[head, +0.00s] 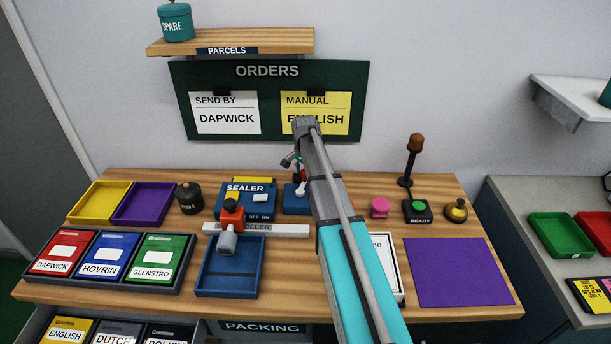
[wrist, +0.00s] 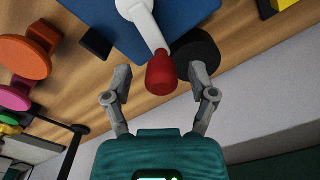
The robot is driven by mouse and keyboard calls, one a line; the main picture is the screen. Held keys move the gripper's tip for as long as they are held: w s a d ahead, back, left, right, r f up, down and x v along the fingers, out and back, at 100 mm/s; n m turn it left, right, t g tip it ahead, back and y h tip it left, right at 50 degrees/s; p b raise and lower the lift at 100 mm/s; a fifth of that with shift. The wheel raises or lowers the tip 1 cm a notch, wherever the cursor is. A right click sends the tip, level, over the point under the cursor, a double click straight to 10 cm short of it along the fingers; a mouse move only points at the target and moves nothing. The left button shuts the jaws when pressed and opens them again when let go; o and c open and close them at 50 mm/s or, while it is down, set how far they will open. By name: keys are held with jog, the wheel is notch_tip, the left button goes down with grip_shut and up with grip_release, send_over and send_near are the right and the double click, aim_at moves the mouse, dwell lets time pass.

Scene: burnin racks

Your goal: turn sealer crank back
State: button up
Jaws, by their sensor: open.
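The sealer (head: 230,202) is a blue box with an OFF/ON label on the wooden bench in the head view. Beside it a second blue block (head: 292,205) carries a white crank arm (head: 300,189), partly hidden by my arm. In the wrist view the white crank arm (wrist: 146,22) ends in a red knob (wrist: 161,74). My gripper (wrist: 159,78) is open, with a fingertip on each side of the knob and gaps visible. In the head view my gripper (head: 292,160) is small and partly hidden behind my forearm.
An orange-and-grey roller tool (head: 230,222) stands over a blue tray (head: 225,290) left of my arm. A dark lamp post (head: 407,165), a pink knob (head: 380,207) and a green button (head: 418,206) are to the right. A black disc (wrist: 197,52) lies by the right finger.

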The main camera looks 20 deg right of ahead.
jog(key=shift+c, duration=0.2)
grip_shut()
jog(key=shift+d, duration=0.2)
jog(key=shift+a, duration=0.3)
dwell(0.4)
